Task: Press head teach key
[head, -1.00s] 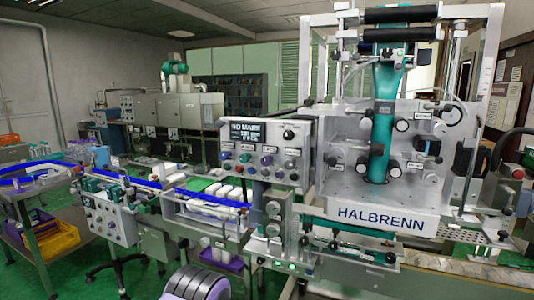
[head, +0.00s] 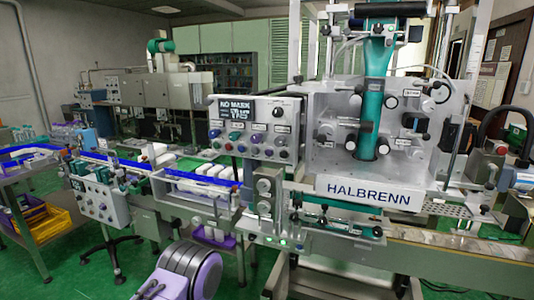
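The control panel (head: 256,129) of the labelling machine faces me left of the machine's teal web. It has a small screen (head: 236,110) reading "NO MARK", a black knob (head: 278,112) at its upper right, and two rows of coloured buttons (head: 233,137) below. The labels beside the buttons are too small to read, so I cannot tell which is the head teach key. A lilac and dark grey part of my arm (head: 194,268) shows at the bottom, below and left of the panel and apart from it. No gripper fingertips show.
A conveyor with blue rails (head: 195,178) and white items runs below left of the panel. Green floor is open at lower left.

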